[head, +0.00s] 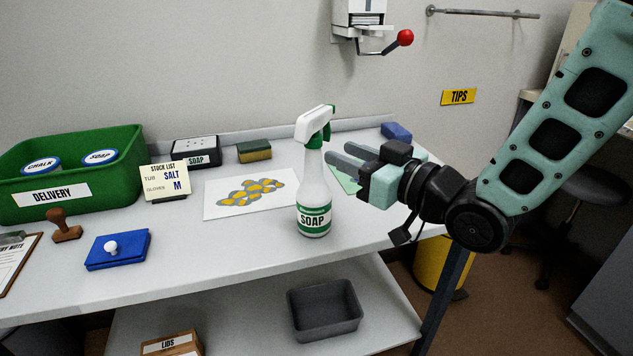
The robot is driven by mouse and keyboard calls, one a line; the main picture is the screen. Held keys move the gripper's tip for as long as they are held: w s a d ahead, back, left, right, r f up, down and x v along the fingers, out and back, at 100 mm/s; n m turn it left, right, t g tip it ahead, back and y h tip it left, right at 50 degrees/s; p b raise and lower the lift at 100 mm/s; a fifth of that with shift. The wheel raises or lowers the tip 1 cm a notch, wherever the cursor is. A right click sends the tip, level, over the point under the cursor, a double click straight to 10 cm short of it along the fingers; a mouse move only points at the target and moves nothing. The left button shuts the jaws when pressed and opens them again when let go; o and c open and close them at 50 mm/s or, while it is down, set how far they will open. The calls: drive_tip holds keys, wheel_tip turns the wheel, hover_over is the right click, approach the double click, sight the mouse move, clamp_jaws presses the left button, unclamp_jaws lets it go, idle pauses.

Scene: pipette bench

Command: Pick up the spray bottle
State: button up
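The spray bottle (313,190) stands upright on the white bench, toward its front right. It is white with a green and white trigger head and a green label reading SOAP. My gripper (339,154) is just to the right of the bottle, level with its upper body. Its two grey fingers point left toward the bottle and appear spread with a gap between them. Nothing shows between the fingers. I cannot tell whether the near fingertip touches the bottle.
A picture card (220,211) lies left of the bottle, with a sponge (254,151) behind it. A stock list card (164,181), green delivery crate (110,191), stamp (66,228) and blue box (118,254) are further left. A blue block (396,131) lies behind my gripper.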

sight(320, 144)
drive_tip(key=shift+p+x, duration=0.45)
drive_tip(key=shift+x, duration=0.7)
drive_tip(key=shift+p+x, duration=0.5)
drive_tip(key=shift+x, duration=2.4)
drive_tip(key=shift+f, duration=0.1)
clamp_jaws()
